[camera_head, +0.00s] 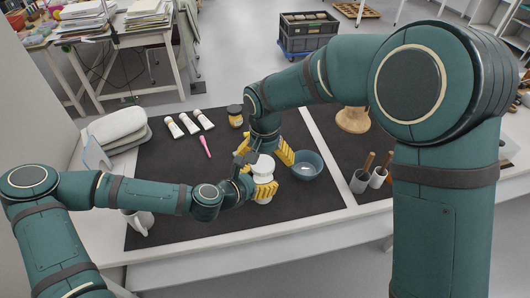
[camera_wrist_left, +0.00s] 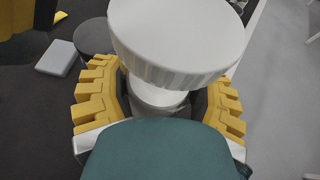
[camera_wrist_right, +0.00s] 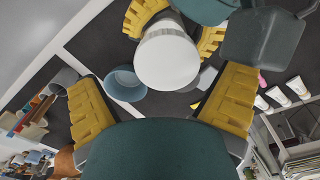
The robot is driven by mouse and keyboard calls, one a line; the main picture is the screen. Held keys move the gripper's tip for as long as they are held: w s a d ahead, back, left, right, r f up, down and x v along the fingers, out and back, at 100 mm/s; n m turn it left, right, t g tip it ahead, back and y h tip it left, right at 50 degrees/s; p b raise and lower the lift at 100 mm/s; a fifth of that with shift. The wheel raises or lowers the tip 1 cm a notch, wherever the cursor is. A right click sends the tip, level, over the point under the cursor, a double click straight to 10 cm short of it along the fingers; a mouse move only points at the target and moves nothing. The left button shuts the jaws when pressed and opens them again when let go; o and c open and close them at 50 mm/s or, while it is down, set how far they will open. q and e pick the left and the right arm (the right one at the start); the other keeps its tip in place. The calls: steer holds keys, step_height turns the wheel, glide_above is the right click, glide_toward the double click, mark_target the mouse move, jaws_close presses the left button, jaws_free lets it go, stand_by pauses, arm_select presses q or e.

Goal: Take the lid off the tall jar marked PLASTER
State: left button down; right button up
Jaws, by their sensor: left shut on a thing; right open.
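The white jar (camera_head: 262,179) stands on the dark mat with its wide white lid (camera_head: 263,163) on top. My left gripper (camera_head: 257,191) is shut around the jar's body below the lid. The left wrist view shows the ribbed lid (camera_wrist_left: 185,40) above the narrower jar body (camera_wrist_left: 158,97), between the yellow fingers. My right gripper (camera_head: 266,156) is open above the jar. In the right wrist view the round lid (camera_wrist_right: 168,57) lies beyond and between the spread fingers, apart from them. No PLASTER marking is readable.
A blue-grey bowl (camera_head: 307,166) stands close right of the jar. Tool cups (camera_head: 360,181) stand right. The front middle mat is clear.

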jaws_close()
arm_select(q)
steer(key=shift+d+r, duration=0.1)
stand_by(0.4)
